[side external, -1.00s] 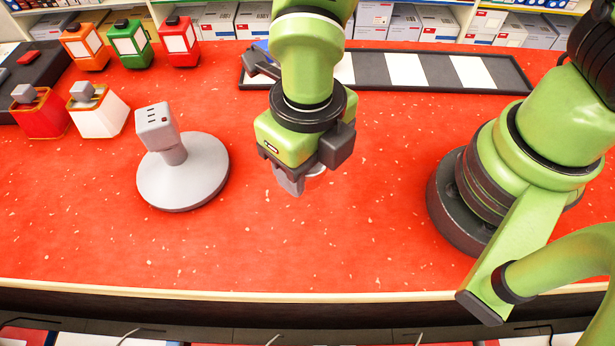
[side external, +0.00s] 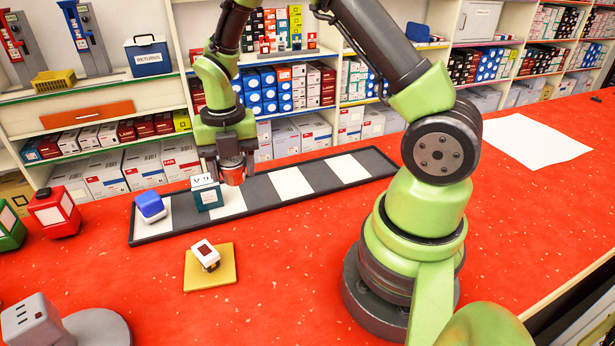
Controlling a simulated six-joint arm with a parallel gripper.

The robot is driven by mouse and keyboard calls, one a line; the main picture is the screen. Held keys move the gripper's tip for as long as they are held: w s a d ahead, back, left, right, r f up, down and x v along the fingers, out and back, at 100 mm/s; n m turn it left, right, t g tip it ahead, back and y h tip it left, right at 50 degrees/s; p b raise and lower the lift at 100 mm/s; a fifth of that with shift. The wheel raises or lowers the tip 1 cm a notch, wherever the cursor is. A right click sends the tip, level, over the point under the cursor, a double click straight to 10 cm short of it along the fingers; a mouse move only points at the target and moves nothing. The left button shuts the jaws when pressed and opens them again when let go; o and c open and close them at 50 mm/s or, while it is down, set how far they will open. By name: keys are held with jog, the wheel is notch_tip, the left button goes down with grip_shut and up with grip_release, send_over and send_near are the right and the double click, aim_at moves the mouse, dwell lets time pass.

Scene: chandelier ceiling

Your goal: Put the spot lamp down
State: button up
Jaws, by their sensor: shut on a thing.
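My gripper (side external: 231,164) is shut on a small red, rounded thing with a pale rim, which I take to be the spot lamp (side external: 233,177). The fingers hide part of it. It hangs over or just behind the far side of the long black-framed strip (side external: 259,189) with grey and white fields. The teal box (side external: 207,197) with a white top stands on the strip just in front of and left of it. I cannot tell how high the lamp is or whether it touches anything.
A blue thing (side external: 150,206) sits on the strip's left end. A yellow pad (side external: 212,279) carries a red-and-white item (side external: 205,255). The strip's right half is clear.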

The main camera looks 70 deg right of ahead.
jog(key=s+d+m, duration=0.1)
jog(key=d+m, duration=0.2)
jog(key=d, duration=0.6)
jog(key=m, duration=0.4)
send_over(308, 174)
jog(key=a, duration=0.1)
jog(key=shift+m, duration=0.3)
jog(key=f, duration=0.9)
jog(key=shift+d+f, duration=0.2)
jog(key=shift+d, duration=0.2)
jog(key=shift+f, duration=0.1)
jog(key=shift+f, duration=0.15)
jog(key=o, duration=0.9)
jog(key=shift+o, duration=0.2)
